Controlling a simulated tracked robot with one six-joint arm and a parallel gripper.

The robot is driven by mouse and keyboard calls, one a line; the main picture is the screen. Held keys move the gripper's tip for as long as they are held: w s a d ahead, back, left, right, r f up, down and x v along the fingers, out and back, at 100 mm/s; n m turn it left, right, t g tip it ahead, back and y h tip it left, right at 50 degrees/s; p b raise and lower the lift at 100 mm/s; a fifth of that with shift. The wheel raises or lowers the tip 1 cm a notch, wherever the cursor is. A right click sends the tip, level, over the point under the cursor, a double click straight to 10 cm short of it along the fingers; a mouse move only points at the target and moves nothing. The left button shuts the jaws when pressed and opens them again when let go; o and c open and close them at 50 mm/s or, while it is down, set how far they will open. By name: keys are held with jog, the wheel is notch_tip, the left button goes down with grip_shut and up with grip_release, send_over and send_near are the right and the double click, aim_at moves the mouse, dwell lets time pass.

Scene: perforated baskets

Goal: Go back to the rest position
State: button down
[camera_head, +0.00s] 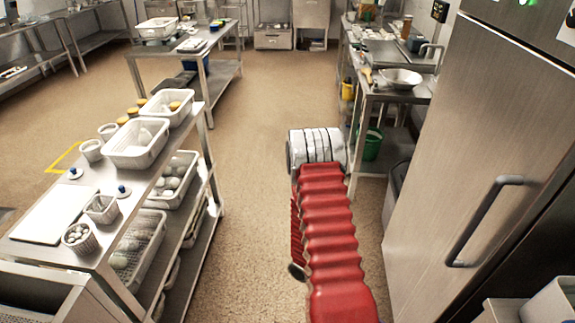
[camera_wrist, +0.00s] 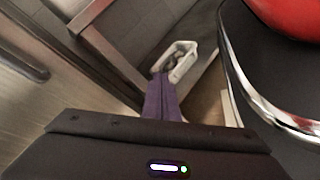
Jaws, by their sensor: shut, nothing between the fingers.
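My gripper (camera_wrist: 161,75) shows in the wrist view as purple fingers held together, with nothing between them. In the head view my red ribbed arm reaches forward over the aisle floor, and the gripper itself cannot be made out. A white perforated basket (camera_wrist: 190,64) lies beyond the fingertips in the wrist view, apart from them as far as I can tell. In the head view white baskets stand on the left steel table, one in front (camera_head: 137,155) and one behind (camera_head: 180,117). A basket of round pale items (camera_head: 190,161) is on the shelf below.
The left steel table (camera_head: 160,190) also holds a white board (camera_head: 52,214) and small cups. A steel fridge (camera_head: 470,130) with a dark handle (camera_head: 484,222) stands close on the right. A bowl (camera_head: 401,78) sits on the right bench. The aisle floor (camera_head: 265,85) ahead is clear.

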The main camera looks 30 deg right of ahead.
jog(key=w+a+r+n+t+y, duration=0.2)
jog(key=w+a+r+t+y, duration=0.2)
jog(key=w+a+r+t, duration=0.95)
jog(key=w+a+r+n+t, duration=0.1)
jog(key=a+r+t, duration=0.1)
jog(key=a+r, duration=0.4)
jog(key=w+a+r+n+t+y, duration=0.1)
jog(key=a+r, duration=0.5)
jog(key=r, duration=1.1)
jog(key=w+t, duration=0.1)
jog(key=t, duration=0.1)
jog(key=shift+r+t, duration=0.25)
jog(key=shift+t, duration=0.1)
